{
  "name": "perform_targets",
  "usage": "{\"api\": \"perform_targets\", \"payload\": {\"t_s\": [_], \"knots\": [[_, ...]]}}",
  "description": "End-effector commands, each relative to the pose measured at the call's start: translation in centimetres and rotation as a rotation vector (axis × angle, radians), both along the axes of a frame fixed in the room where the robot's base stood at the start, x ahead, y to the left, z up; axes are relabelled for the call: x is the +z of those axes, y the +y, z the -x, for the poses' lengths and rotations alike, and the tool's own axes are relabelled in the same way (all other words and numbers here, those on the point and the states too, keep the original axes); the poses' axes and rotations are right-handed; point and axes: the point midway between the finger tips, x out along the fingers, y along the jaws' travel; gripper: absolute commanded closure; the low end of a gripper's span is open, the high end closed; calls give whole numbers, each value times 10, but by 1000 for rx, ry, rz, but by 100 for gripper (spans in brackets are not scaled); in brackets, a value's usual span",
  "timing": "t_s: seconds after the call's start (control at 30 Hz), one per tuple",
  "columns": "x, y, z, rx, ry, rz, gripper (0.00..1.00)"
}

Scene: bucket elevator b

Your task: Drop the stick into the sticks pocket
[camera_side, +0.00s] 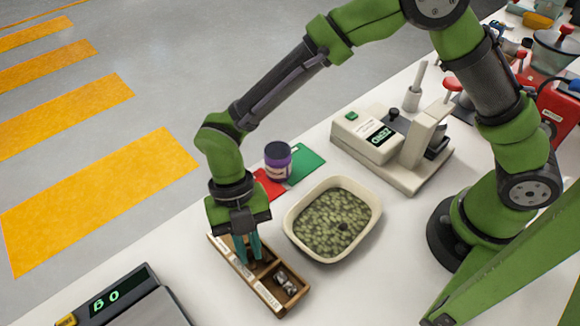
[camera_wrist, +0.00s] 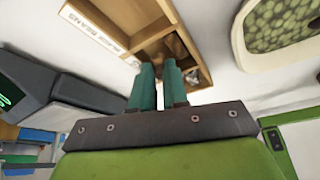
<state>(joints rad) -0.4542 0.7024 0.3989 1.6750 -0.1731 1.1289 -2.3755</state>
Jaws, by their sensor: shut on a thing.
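My gripper (camera_side: 246,252) points down over the wooden divided tray (camera_side: 267,297), with its teal fingertips at the middle compartment. The wrist view shows the two fingers (camera_wrist: 159,70) close together, with a narrow gap between them. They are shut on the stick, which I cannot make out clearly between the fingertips. The tray (camera_wrist: 196,50) shows above the fingers in the wrist view. One label on its edge seems to read "black beans"; the others are too small to read. The compartment at the tray's lower right holds grey stone-like pieces (camera_side: 286,282).
A cream bowl of green pieces (camera_side: 291,222) stands close to the tray's right. A purple jar (camera_side: 278,160) stands on a red and green card (camera_side: 305,163). A beige device (camera_side: 366,135) stands behind. A dark display unit (camera_side: 125,300) is at lower left.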

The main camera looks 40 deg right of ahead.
Motion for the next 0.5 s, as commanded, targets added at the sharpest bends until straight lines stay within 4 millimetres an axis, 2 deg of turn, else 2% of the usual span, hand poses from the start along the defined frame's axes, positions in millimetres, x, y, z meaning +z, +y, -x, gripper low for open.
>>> {"api": "perform_targets", "payload": {"t_s": [0.2, 0.23, 0.3, 0.5], "knots": [[-7, 0, 0, 1, 2, 1, 98], [-8, -1, 0, 1, 2, 1, 85], [-8, -1, 0, 1, 1, 2, 75], [-9, -1, 0, 1, 1, 3, 75]]}}
